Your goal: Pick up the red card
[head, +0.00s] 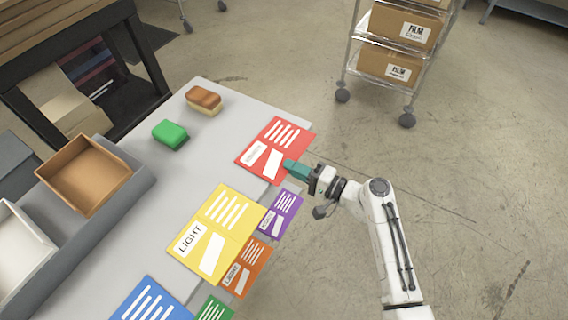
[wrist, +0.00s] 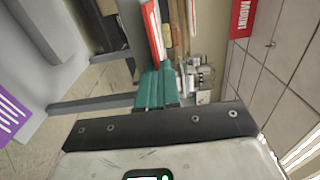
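The red card (head: 275,147), with white stripes and white label boxes, is at the right edge of the grey table, its right part reaching past the edge. My gripper (head: 292,168) with teal fingers meets the card's right edge from the side. In the wrist view, the teal fingers of my gripper (wrist: 155,84) are close together, and the red card (wrist: 153,32) shows nearly edge-on, running out from between the fingertips. The fingers look shut on it; the inner contact faces are hidden.
On the grey table (head: 95,240) lie a yellow card (head: 222,215), purple card (head: 287,203), orange card (head: 258,257), blue card (head: 150,303), green card (head: 213,310), green block (head: 170,133) and brown-topped brush (head: 204,99). A wheeled rack (head: 408,83) stands behind; floor at right is clear.

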